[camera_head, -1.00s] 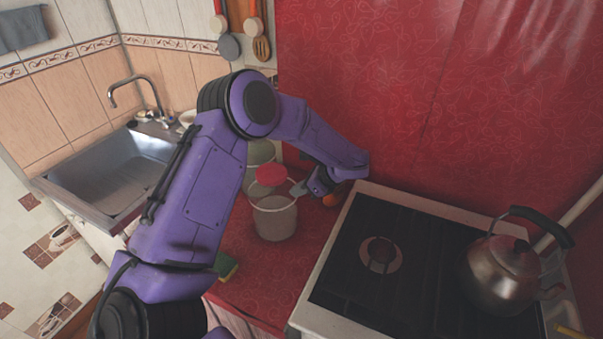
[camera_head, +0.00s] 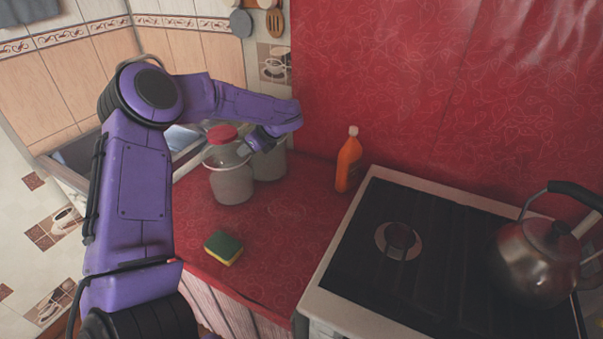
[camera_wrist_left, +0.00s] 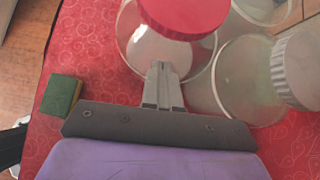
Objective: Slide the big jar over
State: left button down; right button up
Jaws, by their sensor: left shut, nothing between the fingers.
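A glass jar with a red lid (camera_head: 230,182) stands upright on the red oilcloth, and its lid shows in the left wrist view (camera_wrist_left: 185,14). A second glass jar (camera_head: 270,167) stands close behind it to the right, partly hidden by my arm. In the left wrist view a jar with a pale lid (camera_wrist_left: 243,80) is at the right, and part of another clear vessel shows at the top. My left gripper (camera_wrist_left: 163,78) is shut and empty, its tips against or just beside the red-lidded jar; contact is unclear. My right gripper is out of view.
A yellow-green sponge (camera_head: 223,248) lies at the front of the counter. An orange bottle (camera_head: 348,160) stands by the red wall. The stove (camera_head: 350,275) with a kettle (camera_head: 540,262) is to the right. Oilcloth is clear between sponge and bottle.

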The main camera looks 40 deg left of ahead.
pick_arm(q)
jog(key=shift+f, duration=0.25)
jog(key=shift+d, duration=0.15)
jog(key=d+f+b+v, duration=0.1)
jog(key=b+v, duration=0.3)
jog(key=v, duration=0.9)
jog(key=shift+w+d+f, duration=0.35)
jog(key=shift+f, duration=0.1)
